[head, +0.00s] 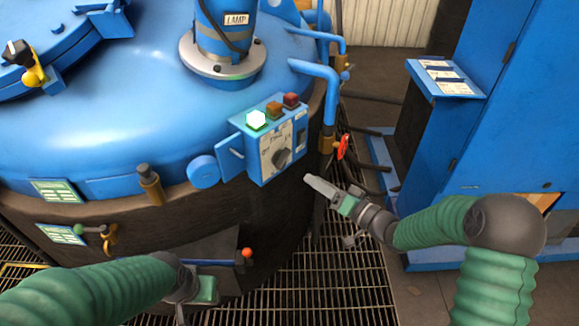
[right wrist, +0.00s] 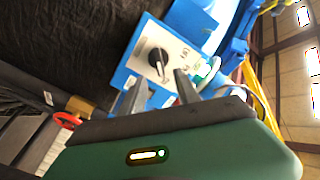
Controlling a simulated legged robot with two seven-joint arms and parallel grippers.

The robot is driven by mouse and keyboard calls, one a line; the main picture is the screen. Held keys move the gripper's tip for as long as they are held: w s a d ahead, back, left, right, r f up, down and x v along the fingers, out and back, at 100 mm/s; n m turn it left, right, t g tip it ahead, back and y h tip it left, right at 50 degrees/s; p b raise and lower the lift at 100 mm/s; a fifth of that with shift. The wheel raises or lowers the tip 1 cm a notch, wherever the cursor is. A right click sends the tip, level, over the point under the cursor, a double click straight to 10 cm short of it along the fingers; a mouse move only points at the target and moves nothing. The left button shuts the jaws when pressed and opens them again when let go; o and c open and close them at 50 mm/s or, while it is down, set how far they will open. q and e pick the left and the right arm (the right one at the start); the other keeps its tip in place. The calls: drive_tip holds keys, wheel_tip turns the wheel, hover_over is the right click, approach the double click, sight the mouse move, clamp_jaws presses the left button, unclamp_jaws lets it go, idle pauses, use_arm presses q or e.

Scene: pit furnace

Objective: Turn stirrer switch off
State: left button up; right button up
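The stirrer switch is a black rotary knob (head: 282,158) on the pale face plate of a blue control box (head: 237,157) on the vessel's side. A green lamp (head: 256,120) on the box is lit. The knob also shows in the right wrist view (right wrist: 158,61), between and beyond my fingers. Its exact setting is too small to read. My right gripper (head: 309,180) is a little below and right of the box, apart from the knob. In the right wrist view its fingers (right wrist: 158,82) are spread and empty. My left gripper (head: 204,292) is low at the vessel's front, its fingers mostly hidden.
Orange and dark red lamps (head: 291,100) sit beside the green one. A blue pipe (head: 331,90) with a red-handled valve (head: 343,147) stands right of the box. A blue cabinet (head: 520,110) is at the right. Open floor grating (head: 340,285) lies below.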

sight(287, 162)
drive_tip(key=x, duration=0.5)
drive_tip(key=b+x, duration=0.1)
drive_tip(key=x, duration=0.4)
drive_tip(key=shift+w+a+f, duration=0.15)
drive_tip(key=shift+w+f, duration=0.1)
drive_tip(key=shift+w, duration=0.15)
clamp_jaws()
